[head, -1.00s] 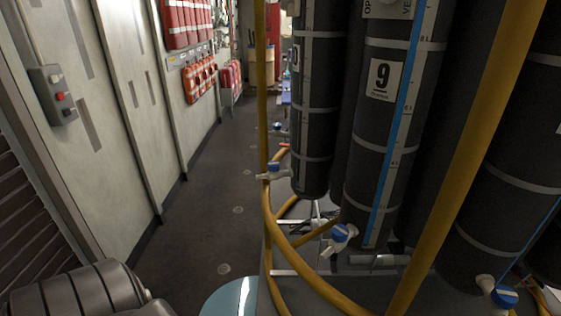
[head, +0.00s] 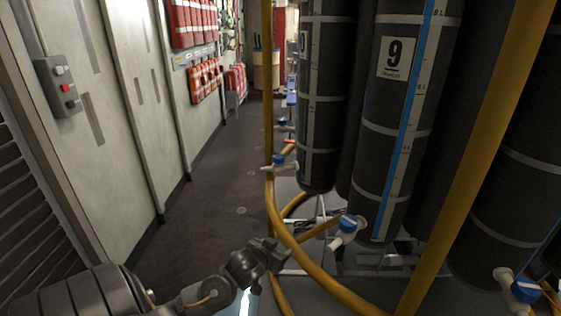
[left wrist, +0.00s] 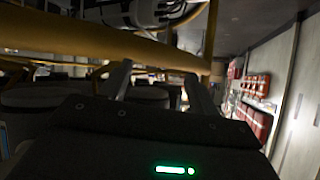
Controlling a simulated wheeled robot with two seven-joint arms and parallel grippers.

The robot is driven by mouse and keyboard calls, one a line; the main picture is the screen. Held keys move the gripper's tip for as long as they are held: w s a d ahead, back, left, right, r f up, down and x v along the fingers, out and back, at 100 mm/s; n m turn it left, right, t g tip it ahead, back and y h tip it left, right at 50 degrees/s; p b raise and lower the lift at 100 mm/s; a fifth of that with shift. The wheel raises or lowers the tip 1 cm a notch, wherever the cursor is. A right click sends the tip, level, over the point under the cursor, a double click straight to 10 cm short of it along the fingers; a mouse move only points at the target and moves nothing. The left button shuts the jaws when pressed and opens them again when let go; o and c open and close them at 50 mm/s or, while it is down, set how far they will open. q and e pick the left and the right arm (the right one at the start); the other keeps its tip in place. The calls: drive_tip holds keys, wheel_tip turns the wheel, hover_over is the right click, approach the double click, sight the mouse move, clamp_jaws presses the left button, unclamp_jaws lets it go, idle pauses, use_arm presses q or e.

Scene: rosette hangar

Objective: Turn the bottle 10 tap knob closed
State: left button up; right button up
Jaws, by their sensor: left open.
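Tall dark bottles stand at the right in the head view. One bears a label 9 (head: 397,58); the bottle left of it (head: 325,110) has only an edge-on label that I cannot read fully, so I cannot confirm which is bottle 10. A white tap with a blue knob (head: 347,224) sits at the foot of bottle 9. Another blue-knobbed tap (head: 280,162) is farther back at the left bottle. My left gripper (head: 279,256) is open and empty, low and left of the bottle 9 tap, apart from it. Its fingers (left wrist: 160,85) also show in the left wrist view. My right gripper is out of view.
A yellow upright (head: 475,140) crosses in front of the bottles. Another tap (head: 520,288) is at lower right. The aisle floor (head: 215,200) is clear beside the left wall.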

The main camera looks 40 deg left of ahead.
use_arm(q)
drive_tip(key=w+a+r+n+t+y, duration=0.1)
drive_tip(key=w+a+r+t+y, duration=0.15)
drive_tip(key=w+a+r, duration=0.55)
drive_tip(key=n+t, duration=0.1)
drive_tip(key=t, duration=0.2)
approach(281, 154)
drive_tip(key=shift+w+a+f+y, duration=0.2)
drive_tip(key=shift+w+f+y, duration=0.05)
drive_tip(key=shift+w+f, duration=0.1)
drive_tip(key=p+x, duration=0.2)
drive_tip(key=x, duration=0.6)
drive_tip(key=shift+w+a, duration=0.15)
drive_tip(key=shift+w, duration=0.05)
drive_tip(key=shift+x, duration=0.75)
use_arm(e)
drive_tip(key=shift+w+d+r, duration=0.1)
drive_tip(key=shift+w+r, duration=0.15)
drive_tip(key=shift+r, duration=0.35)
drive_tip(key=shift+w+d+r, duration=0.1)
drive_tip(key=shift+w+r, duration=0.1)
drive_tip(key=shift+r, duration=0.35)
use_arm(q)
drive_tip(key=shift+f, duration=0.1)
drive_tip(key=c, duration=1)
